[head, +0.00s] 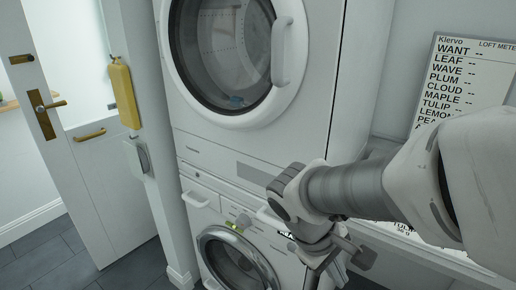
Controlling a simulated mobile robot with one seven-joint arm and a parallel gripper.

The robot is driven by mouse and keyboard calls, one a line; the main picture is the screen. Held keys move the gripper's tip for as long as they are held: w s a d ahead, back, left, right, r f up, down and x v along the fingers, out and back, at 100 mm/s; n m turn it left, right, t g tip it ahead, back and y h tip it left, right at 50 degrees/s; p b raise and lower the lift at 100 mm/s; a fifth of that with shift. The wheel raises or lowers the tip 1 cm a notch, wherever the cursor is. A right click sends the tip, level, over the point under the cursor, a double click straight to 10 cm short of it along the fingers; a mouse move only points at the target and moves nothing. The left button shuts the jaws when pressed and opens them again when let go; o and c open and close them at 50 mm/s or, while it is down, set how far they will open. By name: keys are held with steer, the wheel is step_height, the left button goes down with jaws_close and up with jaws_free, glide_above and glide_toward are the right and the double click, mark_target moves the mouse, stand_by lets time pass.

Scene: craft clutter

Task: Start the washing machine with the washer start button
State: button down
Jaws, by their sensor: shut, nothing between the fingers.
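Two white front-loading machines are stacked. The lower machine (206,222) has a chrome-rimmed round door (213,236) and a control strip with a knob (243,220) and small green-yellow marks beside it. A dark display (291,234) sits further right on the strip, partly hidden by my arm. I cannot tell which control is the washer start button; it may be hidden. My gripper (322,272) is shut and empty, pointing down in front of the right part of the lower machine. Its tips are near the bottom edge, and contact cannot be told.
The upper machine (200,145) has a round glass door with a white handle (281,52). A letter board (452,80) leans on the wall at right. An open white door (85,150) with a brass handle stands at left. Dark floor tiles (55,268) are clear.

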mark_target(290, 249)
steer(key=w+a+f+n+t+h+b, duration=0.1)
steer(key=w+f+n+t+h+b, duration=0.15)
steer(key=w+f+n+h, duration=0.35)
steer(key=w+a+f+n+t+h+b, duration=0.15)
steer(key=f+n+b, duration=0.25)
steer(key=f, duration=0.4)
steer(key=w+a+f+n+t+y+b, duration=0.1)
steer(key=w+a+f+n+t+b, duration=0.3)
steer(key=a+f+n+t, duration=0.5)
step_height(290, 249, down, 2)
steer(key=w+a+n, duration=0.1)
steer(key=a+n, duration=0.1)
steer(key=shift+w+n+t+b, duration=0.3)
steer(key=shift+n+t+b, duration=0.05)
steer(key=shift+n+t, duration=0.05)
steer(key=shift+f+y, duration=0.1)
steer(key=shift+y, duration=0.15)
steer(key=b+x, duration=0.3)
steer(key=x, duration=1)
steer(key=shift+f, duration=0.1)
steer(key=shift+w+d, duration=0.3)
steer(key=shift+w, duration=0.05)
